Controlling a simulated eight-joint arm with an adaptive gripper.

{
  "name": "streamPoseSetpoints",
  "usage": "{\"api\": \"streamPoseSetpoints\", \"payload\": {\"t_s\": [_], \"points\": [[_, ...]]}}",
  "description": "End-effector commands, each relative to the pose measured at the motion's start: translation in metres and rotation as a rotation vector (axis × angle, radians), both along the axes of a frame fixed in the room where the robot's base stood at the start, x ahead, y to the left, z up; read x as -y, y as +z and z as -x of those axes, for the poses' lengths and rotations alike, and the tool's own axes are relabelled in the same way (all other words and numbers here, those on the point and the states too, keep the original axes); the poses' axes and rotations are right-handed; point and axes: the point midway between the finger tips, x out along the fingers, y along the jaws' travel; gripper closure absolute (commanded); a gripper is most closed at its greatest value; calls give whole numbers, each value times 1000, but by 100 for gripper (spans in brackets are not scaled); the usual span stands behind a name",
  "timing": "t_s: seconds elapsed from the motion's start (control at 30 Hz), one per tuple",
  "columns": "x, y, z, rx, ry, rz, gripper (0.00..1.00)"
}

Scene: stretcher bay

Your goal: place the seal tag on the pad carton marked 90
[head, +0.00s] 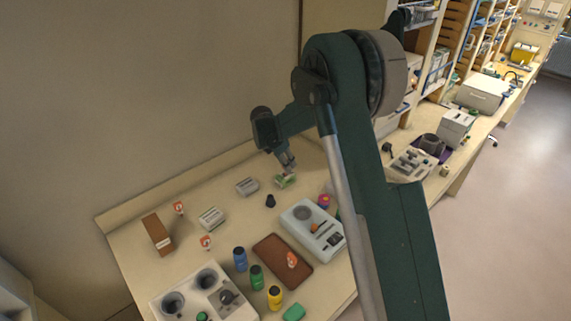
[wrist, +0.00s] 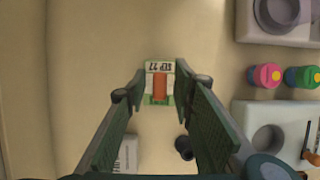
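My gripper (head: 288,164) is over the back of the table, above a small white and green carton (head: 285,181). In the wrist view my gripper (wrist: 160,78) has its fingers apart, with the carton (wrist: 151,67) showing between the tips. An orange-red piece (wrist: 160,87) shows on its face; I cannot tell whether it is a seal tag. Its print looks inverted and I cannot read a 90. Two more pale cartons, one in the middle (head: 247,186) and one to the left (head: 211,218), lie on the table. Orange and white tags stand at the left (head: 178,207), front (head: 206,242) and on a brown tray (head: 268,247).
A brown box (head: 157,233) stands at the left. Blue (head: 240,259), green (head: 257,277) and yellow (head: 274,297) bottles stand in front. A grey device (head: 304,214) is to the right, and a small dark object (head: 270,201) is near the carton. A wall borders the back.

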Motion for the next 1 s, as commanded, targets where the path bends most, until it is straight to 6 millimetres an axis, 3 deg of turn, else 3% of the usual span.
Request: {"api": "streamPoseSetpoints", "payload": {"t_s": [0.57,1.0], "points": [[-2,11,2,0,0,0,75],[-19,66,19,0,1,0,75]]}}
